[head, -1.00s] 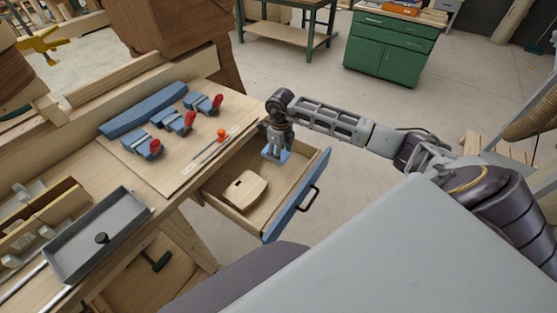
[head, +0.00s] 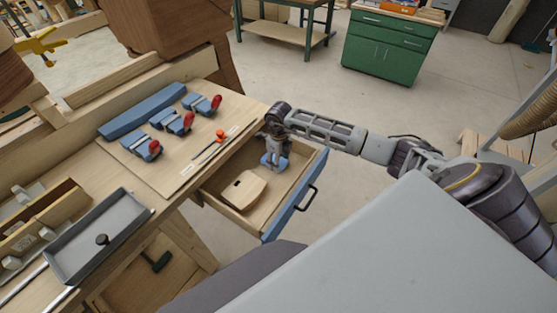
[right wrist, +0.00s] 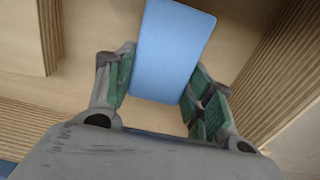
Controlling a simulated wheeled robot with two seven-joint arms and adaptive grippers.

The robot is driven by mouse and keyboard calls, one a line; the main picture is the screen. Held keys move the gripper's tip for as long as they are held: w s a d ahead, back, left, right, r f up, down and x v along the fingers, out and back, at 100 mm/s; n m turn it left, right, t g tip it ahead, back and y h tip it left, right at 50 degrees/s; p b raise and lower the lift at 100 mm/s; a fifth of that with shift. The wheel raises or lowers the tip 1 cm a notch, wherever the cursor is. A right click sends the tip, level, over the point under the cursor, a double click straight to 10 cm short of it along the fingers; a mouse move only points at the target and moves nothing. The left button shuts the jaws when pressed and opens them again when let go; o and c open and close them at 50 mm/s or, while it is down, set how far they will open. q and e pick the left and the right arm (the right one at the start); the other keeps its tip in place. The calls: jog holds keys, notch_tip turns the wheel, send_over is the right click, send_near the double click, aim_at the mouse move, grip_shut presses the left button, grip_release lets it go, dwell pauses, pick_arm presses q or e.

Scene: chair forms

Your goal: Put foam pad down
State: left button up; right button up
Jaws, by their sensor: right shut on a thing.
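The foam pad (right wrist: 172,50) is a light blue block between the green-padded fingers of my right gripper (right wrist: 165,85) in the right wrist view. In the head view the right gripper (head: 273,160) points down into the far end of the open drawer (head: 243,211), with the blue pad (head: 281,163) at its fingertips. The gripper is shut on the pad. I cannot tell whether the pad touches the drawer floor. My left gripper is not in view.
A pale wooden piece (head: 243,190) lies in the drawer near the pad. Drawer walls stand close around the gripper. Blue clamps with red handles (head: 178,122) and a grey tray (head: 100,237) sit on the bench. A green cabinet (head: 388,47) stands behind.

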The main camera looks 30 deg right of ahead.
jog(key=shift+f, duration=0.15)
jog(key=o, duration=0.7)
jog(key=shift+r, duration=0.2)
notch_tip(320, 180, up, 12)
jog(key=b, duration=0.2)
dwell(0.5)
dwell(0.4)
